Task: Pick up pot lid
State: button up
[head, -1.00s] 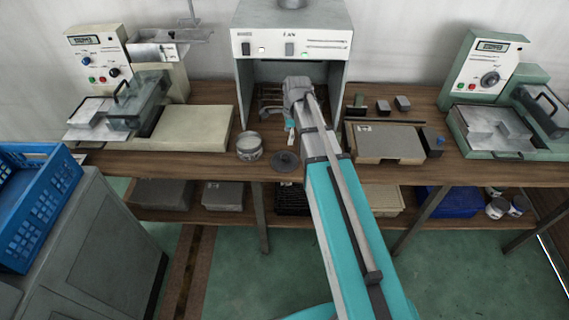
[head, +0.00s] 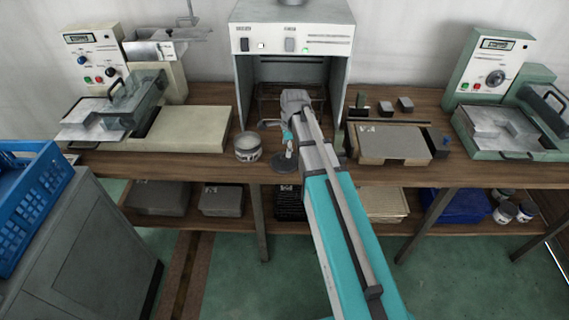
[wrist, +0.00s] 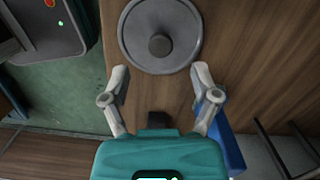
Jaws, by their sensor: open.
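The pot lid (head: 286,166) is a dark grey disc lying on the wooden bench near its front edge, just right of the grey pot (head: 248,148). In the head view my arm reaches over the bench, and the gripper partly covers the lid.
A white hooded unit (head: 290,40) stands behind the lid. A grey-beige box (head: 392,143) lies to the right, and a cream machine base (head: 190,130) to the left. A blue bin (head: 456,204) sits on the lower shelf. Little bench is free around the lid.

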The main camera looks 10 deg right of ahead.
aim_at(284, 157)
jog(key=shift+f, duration=0.15)
jog(key=f+b, duration=0.5)
jog(key=shift+a, duration=0.4)
jog(key=shift+r, duration=0.1)
dwell(0.7)
jog(key=c, duration=0.9)
